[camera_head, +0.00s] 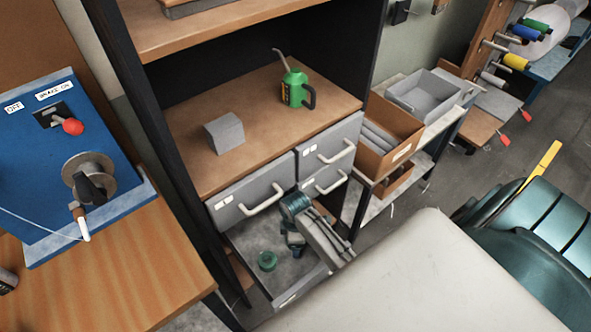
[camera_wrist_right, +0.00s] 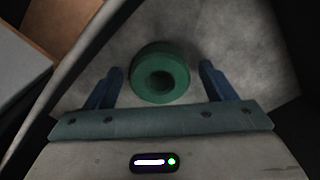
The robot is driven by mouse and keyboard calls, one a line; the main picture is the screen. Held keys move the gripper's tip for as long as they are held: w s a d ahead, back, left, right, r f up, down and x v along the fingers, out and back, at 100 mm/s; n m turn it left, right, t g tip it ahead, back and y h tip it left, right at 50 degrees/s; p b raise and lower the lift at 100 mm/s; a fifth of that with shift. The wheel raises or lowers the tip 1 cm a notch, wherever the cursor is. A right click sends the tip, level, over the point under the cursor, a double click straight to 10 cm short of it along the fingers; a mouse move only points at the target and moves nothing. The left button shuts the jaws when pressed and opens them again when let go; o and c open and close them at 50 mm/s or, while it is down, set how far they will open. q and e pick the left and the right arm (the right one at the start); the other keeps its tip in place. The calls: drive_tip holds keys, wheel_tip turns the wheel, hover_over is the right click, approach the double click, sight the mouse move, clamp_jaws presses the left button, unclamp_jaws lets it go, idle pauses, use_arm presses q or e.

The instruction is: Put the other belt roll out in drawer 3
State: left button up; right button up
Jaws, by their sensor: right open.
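A green belt roll (camera_head: 267,260) lies flat on the bare floor of the open lower left drawer (camera_head: 245,240). My right gripper (camera_head: 293,247) reaches down into that drawer, just right of the roll in the head view. In the right wrist view, my right gripper (camera_wrist_right: 160,82) is open, with one blue finger on each side of the green roll (camera_wrist_right: 160,96). Gaps show between the fingers and the roll, so nothing is gripped. The drawer label numbers are too small to read. My left gripper is out of view.
Shut drawers (camera_head: 248,198) sit above and beside the open one. A grey block (camera_head: 224,133) and a green oil can (camera_head: 296,90) stand on the shelf above. A cardboard box (camera_head: 385,140) is to the right. The wooden bench (camera_head: 130,265) is at left.

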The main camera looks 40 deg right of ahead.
wheel_tip(320, 180, up, 11)
drive_tip(key=b, duration=0.2)
drive_tip(key=shift+f, duration=0.15)
